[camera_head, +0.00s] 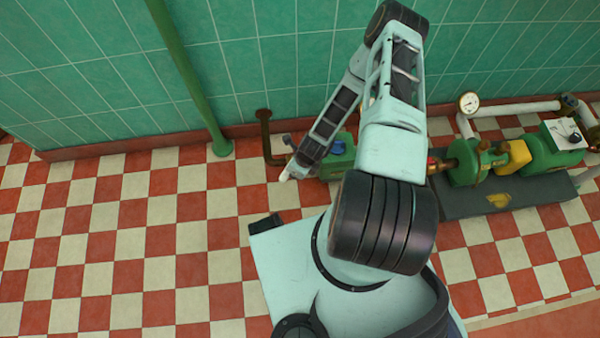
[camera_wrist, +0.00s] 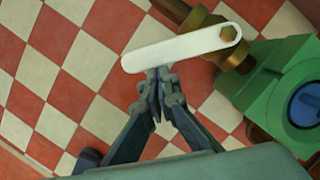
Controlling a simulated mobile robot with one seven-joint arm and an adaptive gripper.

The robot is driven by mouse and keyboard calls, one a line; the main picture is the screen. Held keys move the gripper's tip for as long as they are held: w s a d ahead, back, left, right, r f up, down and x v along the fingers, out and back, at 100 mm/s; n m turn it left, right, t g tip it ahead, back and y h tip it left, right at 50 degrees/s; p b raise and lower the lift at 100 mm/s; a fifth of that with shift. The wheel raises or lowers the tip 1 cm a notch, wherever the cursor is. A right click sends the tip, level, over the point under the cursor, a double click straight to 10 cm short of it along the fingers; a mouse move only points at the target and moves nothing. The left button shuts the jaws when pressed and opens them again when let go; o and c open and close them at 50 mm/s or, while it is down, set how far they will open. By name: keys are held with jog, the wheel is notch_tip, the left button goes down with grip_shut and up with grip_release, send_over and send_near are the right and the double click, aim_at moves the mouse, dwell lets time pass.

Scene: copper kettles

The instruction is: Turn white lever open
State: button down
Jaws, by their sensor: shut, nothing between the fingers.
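The white lever (camera_wrist: 180,46) is a flat bar in the wrist view, fixed by a brass bolt at its right end to a brass valve fitting (camera_wrist: 240,55). Its free end points left and slightly down in that view. My gripper (camera_wrist: 158,72) is shut and empty, with its fingertips at the lever's lower edge near the free end. I cannot tell whether they touch it. In the head view a small white part of the lever (camera_head: 284,176) shows beside my gripper (camera_head: 292,168); my arm hides most of the valve.
A green unit (camera_wrist: 285,80) with a blue cap stands right of the valve in the wrist view. In the head view, a green pump (camera_head: 465,165) on a dark base stands to the right, and a green pipe (camera_head: 185,75) rises at left. The checkered floor at left is clear.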

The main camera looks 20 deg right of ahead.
aim_at(286, 172)
jog(key=w+a+m, duration=0.1)
jog(key=m, duration=0.1)
jog(key=w+a+m+p, duration=0.1)
jog(key=shift+a+r+m+h, duration=0.1)
jog(key=shift+a+m+h, duration=0.1)
jog(key=shift+m+h, duration=0.2)
jog(key=shift+w+a+m+t+h+p, duration=0.1)
jog(key=shift+w+a+m+h+p, duration=0.2)
jog(key=shift+w+m, duration=0.4)
jog(key=shift+w+a+m+t+h+p, duration=0.15)
jog(key=shift+w+a+m, duration=0.35)
jog(key=shift+w, duration=0.35)
jog(key=shift+w+a+m+t+h+p, duration=0.1)
jog(key=shift+w+a+m+p, duration=0.15)
jog(key=shift+w+m, duration=0.45)
jog(key=shift+w, duration=0.25)
jog(key=shift+s, duration=0.15)
